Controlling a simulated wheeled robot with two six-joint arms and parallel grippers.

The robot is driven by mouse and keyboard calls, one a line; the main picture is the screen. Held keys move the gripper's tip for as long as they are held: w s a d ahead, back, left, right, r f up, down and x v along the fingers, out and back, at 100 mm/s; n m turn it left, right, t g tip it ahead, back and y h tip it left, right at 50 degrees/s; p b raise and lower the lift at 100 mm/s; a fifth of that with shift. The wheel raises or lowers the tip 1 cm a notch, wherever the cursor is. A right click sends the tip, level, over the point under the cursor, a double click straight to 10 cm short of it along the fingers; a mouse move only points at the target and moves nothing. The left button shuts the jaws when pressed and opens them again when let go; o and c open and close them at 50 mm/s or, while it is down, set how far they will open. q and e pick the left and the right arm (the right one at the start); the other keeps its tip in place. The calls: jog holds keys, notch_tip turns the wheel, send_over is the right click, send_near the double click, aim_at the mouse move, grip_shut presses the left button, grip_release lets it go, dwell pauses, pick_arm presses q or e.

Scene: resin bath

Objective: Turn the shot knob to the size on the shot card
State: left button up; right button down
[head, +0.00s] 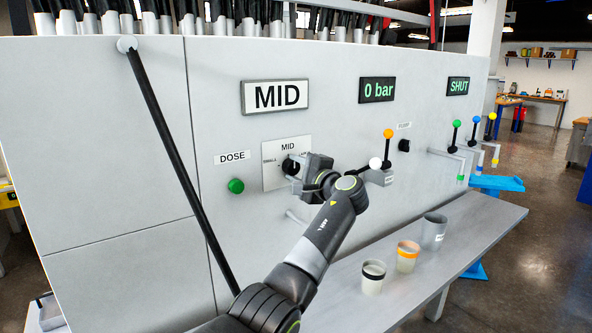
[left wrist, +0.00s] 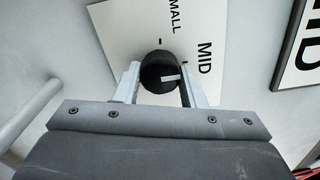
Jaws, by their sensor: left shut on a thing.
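The black round shot knob (head: 289,166) sits on a pale dial plate (head: 270,181) marked SMALL and MID, with another label partly hidden. It also shows in the left wrist view (left wrist: 156,69). My left gripper (head: 295,171) is shut on the knob, one finger on each side in the left wrist view (left wrist: 158,88). The knob's white mark points to the right there, roughly toward the side with the word MID. The framed shot card (head: 275,96) above the plate reads MID. My right gripper is in neither view.
A green button (head: 236,186) under a DOSE label is left of the plate. Levers with orange (head: 388,133) and white balls (head: 375,163) stand right of my gripper. Several cups, one with an orange band (head: 407,257), stand on the grey bench (head: 460,232). Displays read 0 bar (head: 377,90) and SHUT (head: 458,87).

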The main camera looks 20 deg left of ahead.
pick_arm(q)
jog(key=o, duration=1)
jog(key=b+v, duration=0.6)
jog(key=v, duration=1.1)
jog(key=shift+d, duration=0.25)
jog(key=shift+s+f, duration=0.1)
jog(key=shift+s, duration=0.05)
